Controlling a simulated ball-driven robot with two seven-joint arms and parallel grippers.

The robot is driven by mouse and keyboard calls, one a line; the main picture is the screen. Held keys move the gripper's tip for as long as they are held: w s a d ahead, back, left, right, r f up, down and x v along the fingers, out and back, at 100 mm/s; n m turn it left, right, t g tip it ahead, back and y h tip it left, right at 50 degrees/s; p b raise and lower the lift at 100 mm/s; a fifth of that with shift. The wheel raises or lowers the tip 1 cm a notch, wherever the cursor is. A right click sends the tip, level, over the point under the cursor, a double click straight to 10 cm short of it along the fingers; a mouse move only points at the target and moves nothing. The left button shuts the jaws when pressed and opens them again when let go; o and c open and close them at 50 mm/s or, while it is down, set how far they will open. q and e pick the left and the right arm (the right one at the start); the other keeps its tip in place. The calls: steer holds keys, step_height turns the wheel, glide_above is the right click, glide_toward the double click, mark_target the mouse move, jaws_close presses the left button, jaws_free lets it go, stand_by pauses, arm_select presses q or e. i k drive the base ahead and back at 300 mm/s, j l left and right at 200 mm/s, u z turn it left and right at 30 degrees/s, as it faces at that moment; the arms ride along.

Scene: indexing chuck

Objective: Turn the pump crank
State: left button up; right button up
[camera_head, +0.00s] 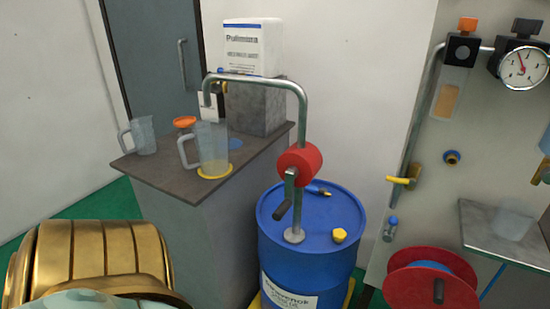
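A rotary pump with a red round body (300,161) stands on a blue drum (308,240) in the centre. Its grey crank arm (290,184) hangs down from the red body and ends in a dark handle (281,211). The pump's metal pipe (290,81) rises and bends left, with its outlet above a clear jug (211,150) on a yellow disc (214,171). Neither gripper shows. A gold part at the lower left seems to be my own arm, and nothing of mine touches the crank.
The cabinet top (150,172) holds a second jug (144,136), an orange item (185,122) and a grey block (257,107) under a white box (252,47). At right are a panel with a gauge (524,67), a red reel (431,283) and a grey shelf (480,225).

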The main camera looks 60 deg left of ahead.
mark_target(291, 173)
steer(key=i+j+u, duration=0.1)
steer(key=u, duration=0.35)
steer(key=i+j+u, duration=0.1)
steer(key=j+u, duration=0.2)
steer(key=u, duration=0.2)
steer(key=i+j+u, duration=0.15)
steer(key=u, duration=0.3)
steer(key=i, duration=0.1)
